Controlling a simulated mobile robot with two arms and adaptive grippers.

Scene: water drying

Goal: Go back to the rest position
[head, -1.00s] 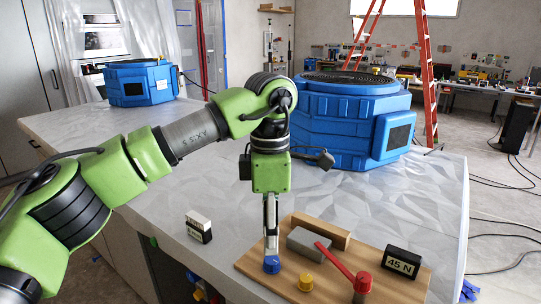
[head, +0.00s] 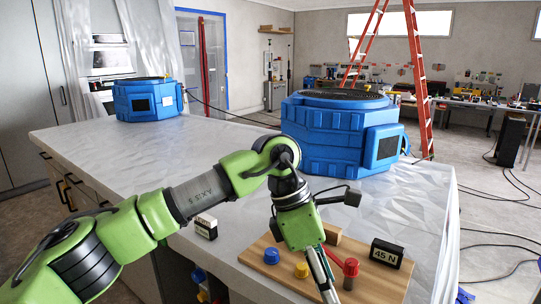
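My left arm comes in from the left and bends down over the front of the table. My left gripper (head: 322,277) points down and tilts to the right, in front of the wooden board (head: 276,281). Its fingers look close together, but their tips run to the bottom edge and I cannot tell whether they are shut. I see nothing held between them. The blue knob (head: 271,256) on the board stands clear, left of the gripper. My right gripper is not in view.
The board also bears a yellow knob (head: 301,270), a red handle (head: 350,268) and a black "45 N" block (head: 387,253). A small black and white box (head: 206,227) stands to the left. Blue machines stand behind (head: 335,135) and far left (head: 148,100).

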